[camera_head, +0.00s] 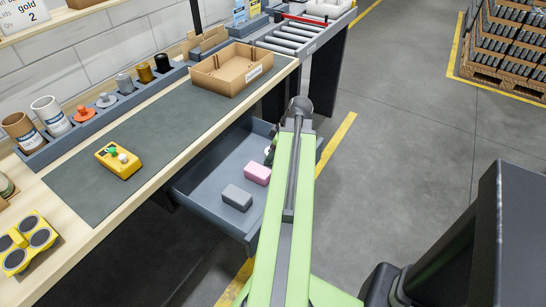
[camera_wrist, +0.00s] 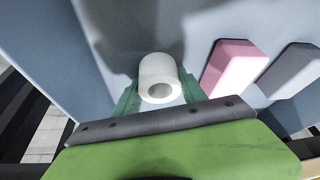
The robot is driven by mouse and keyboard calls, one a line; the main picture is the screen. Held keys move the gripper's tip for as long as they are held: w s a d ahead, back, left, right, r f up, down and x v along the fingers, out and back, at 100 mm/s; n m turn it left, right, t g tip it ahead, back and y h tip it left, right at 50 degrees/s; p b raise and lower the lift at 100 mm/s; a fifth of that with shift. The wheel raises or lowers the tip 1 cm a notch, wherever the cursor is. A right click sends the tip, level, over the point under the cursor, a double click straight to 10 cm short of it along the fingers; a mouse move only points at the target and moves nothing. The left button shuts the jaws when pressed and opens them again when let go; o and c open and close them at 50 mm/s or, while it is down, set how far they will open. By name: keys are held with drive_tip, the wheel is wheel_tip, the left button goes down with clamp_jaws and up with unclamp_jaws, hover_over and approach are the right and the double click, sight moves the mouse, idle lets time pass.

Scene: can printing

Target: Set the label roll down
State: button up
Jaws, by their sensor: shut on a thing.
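A white label roll (camera_wrist: 160,70) with a hole through its middle is between the green fingers of my gripper (camera_wrist: 161,90) in the wrist view. My gripper is shut on it. The roll is over the inside of the open grey-blue drawer (camera_head: 209,178); I cannot tell whether it touches the drawer floor. In the head view my green arm reaches over the drawer's right side and hides most of the gripper and roll.
In the drawer, a pink block (camera_head: 257,173) and a grey block (camera_head: 237,197) lie near the roll; the drawer's left part is bare. The workbench (camera_head: 110,215) above holds a yellow device (camera_head: 119,161) and a cardboard tray (camera_head: 230,70). A roller conveyor (camera_head: 300,38) stands behind.

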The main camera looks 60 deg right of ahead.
drive_tip(key=shift+f, duration=0.1)
drive_tip(key=o, duration=1.4)
drive_tip(key=p+v, duration=1.1)
drive_tip(key=v, duration=0.1)
drive_tip(key=shift+r, duration=0.25)
